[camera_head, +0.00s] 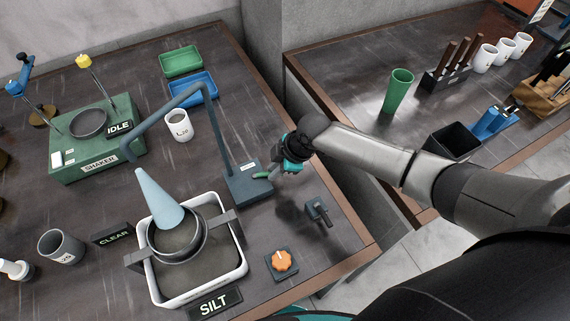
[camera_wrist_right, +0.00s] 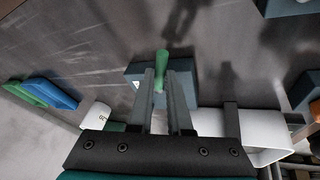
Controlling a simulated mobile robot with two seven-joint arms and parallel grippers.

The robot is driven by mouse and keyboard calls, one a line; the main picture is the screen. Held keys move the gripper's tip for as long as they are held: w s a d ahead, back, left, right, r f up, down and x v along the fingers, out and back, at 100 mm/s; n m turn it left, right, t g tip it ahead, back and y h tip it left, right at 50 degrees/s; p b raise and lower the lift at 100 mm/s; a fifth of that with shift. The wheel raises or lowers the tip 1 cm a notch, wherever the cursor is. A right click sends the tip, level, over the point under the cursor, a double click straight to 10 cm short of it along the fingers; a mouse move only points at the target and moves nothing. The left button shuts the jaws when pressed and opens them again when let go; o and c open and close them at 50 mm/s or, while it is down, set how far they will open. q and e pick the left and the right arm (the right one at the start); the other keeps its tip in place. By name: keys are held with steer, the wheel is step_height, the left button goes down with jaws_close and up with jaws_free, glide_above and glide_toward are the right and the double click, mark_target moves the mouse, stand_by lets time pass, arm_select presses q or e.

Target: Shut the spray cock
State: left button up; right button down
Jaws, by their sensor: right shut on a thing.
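The spray cock is a green lever (camera_head: 261,177) on the dark blue-grey base (camera_head: 246,188) of the spray stand. It also shows in the right wrist view (camera_wrist_right: 160,62), between the fingers. My right gripper (camera_head: 274,174) is shut on this lever and partly hides it. In the right wrist view the fingertips (camera_wrist_right: 160,82) lie on both sides of it. The bent spray pipe (camera_head: 222,128) rises from the base and arches left. A pale blue cone of spray (camera_head: 160,202) comes down from its end into the round sieve (camera_head: 205,245). My left gripper is not in view.
The sieve rests over a white tub (camera_head: 243,270), with signs reading SILT (camera_head: 214,303) and CLEAR (camera_head: 113,234) beside it. An orange knob (camera_head: 282,261) and a small dark fixture (camera_head: 318,210) stand nearby. The green shaker (camera_head: 95,150) reads IDLE. A white mug (camera_head: 178,126) stands behind.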

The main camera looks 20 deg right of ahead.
steer(key=c, duration=0.8)
jaws_free()
steer(key=shift+c, duration=0.2)
steer(key=p+v, duration=0.2)
steer(key=v, duration=1.3)
steer(key=shift+r, duration=0.1)
